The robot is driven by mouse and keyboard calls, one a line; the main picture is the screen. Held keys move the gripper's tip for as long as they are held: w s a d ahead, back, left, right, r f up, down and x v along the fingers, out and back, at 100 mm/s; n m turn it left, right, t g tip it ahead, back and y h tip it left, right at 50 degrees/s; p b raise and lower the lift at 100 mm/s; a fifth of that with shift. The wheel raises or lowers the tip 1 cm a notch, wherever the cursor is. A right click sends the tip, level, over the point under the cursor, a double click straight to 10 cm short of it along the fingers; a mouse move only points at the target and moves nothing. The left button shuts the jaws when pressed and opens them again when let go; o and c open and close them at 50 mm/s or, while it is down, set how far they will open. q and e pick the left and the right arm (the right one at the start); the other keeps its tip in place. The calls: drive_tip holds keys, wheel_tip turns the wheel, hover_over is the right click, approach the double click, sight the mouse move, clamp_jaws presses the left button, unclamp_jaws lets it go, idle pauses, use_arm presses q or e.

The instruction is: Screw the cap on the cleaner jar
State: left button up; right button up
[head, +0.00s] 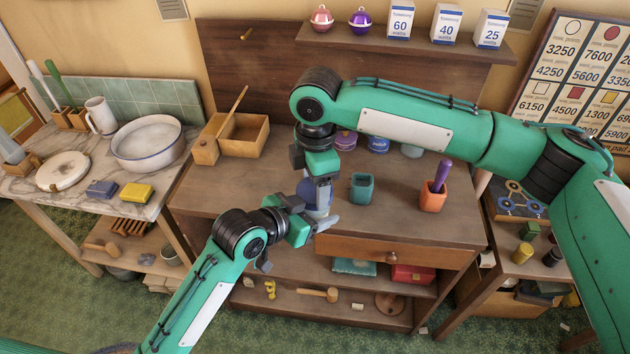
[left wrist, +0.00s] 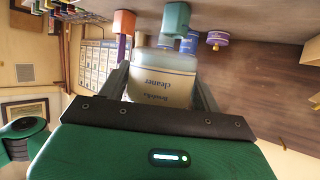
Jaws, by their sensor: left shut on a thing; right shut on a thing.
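The cleaner jar (head: 317,211) stands upright over the front of the brown workbench, mostly covered by my grippers in the head view. In the left wrist view the jar (left wrist: 160,85) appears upside down, with its cream "cleaner" label between the two fingers. My left gripper (head: 318,222) is shut around the jar's body from the front left. My right gripper (head: 322,185) points down from above at the jar's top and is shut. The cap is hidden between its fingers; I cannot tell how it sits on the jar's mouth.
A teal cup (head: 363,187) and an orange cup (head: 432,197) with a purple-handled tool stand right of the jar. Several tins stand behind, partly under my right arm. A wooden box (head: 243,135) is at the back left. The bench's left front is clear.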

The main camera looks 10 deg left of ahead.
drive_tip(key=m, duration=0.3)
drive_tip(key=shift+w, duration=0.1)
drive_tip(key=o, duration=1.1)
drive_tip(key=shift+r, duration=2.3)
drive_tip(key=shift+c, duration=0.5)
drive_tip(key=shift+r+n, duration=0.7)
drive_tip(key=shift+n, duration=0.5)
wheel_tip(320, 180, up, 2)
drive_tip(key=n, duration=0.4)
